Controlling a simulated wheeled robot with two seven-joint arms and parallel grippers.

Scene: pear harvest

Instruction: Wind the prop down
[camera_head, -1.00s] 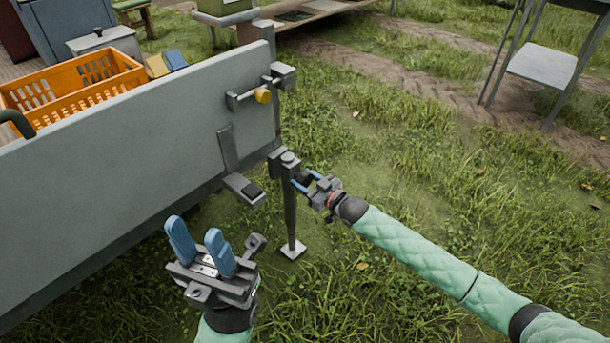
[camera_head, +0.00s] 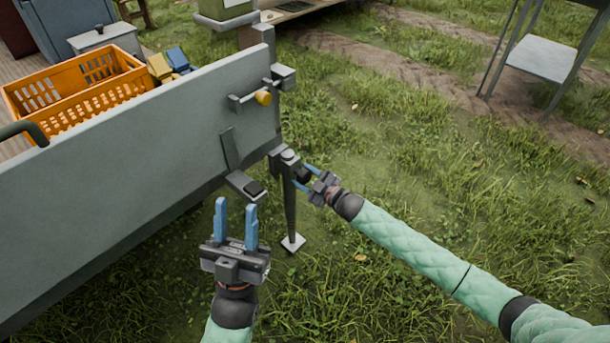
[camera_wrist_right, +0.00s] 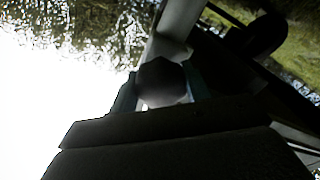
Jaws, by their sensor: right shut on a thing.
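The prop (camera_head: 290,205) is a grey post at the trailer's near corner. It stands upright, with its square foot (camera_head: 293,243) at the grass. My right gripper (camera_head: 306,174) is shut on a dark knob (camera_head: 301,176) at the side of the prop's upper end. The right wrist view shows the dark, rounded knob (camera_wrist_right: 162,80) between the fingers, in poor light. My left gripper (camera_head: 236,216) is open and empty, in front of the trailer panel and left of the prop, fingers pointing up.
A metal stand (camera_head: 540,60) is at the far right. Open grass lies right of the prop.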

